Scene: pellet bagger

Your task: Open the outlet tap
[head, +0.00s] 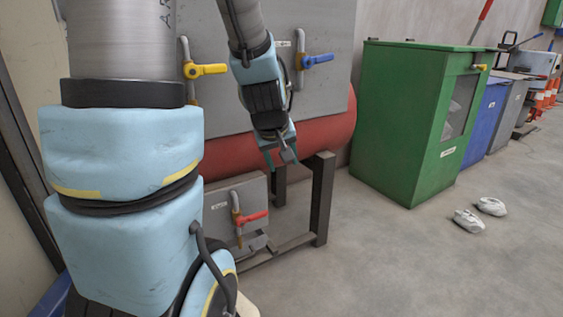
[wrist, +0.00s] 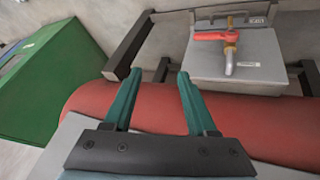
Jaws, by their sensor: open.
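Three taps with coloured lever handles are in the head view: yellow (head: 207,70), blue (head: 318,59) and red (head: 252,217). Their labels are too small to read, so I cannot tell which says outlet. The red tap sits low on a grey panel (head: 222,194), its handle crosswise to its upright brass pipe. It also shows in the wrist view (wrist: 210,36), at upper right, apart from my fingers. My gripper (head: 284,160) is open and empty, above and right of the red tap in the head view. Its two green fingers show in the wrist view (wrist: 156,76).
A red tank (head: 225,155) on a dark frame (head: 321,200) lies close to my gripper. A green cabinet (head: 400,120) stands to the right, with blue and grey bins beyond. Two whitish bags (head: 468,221) lie on the otherwise open floor at right.

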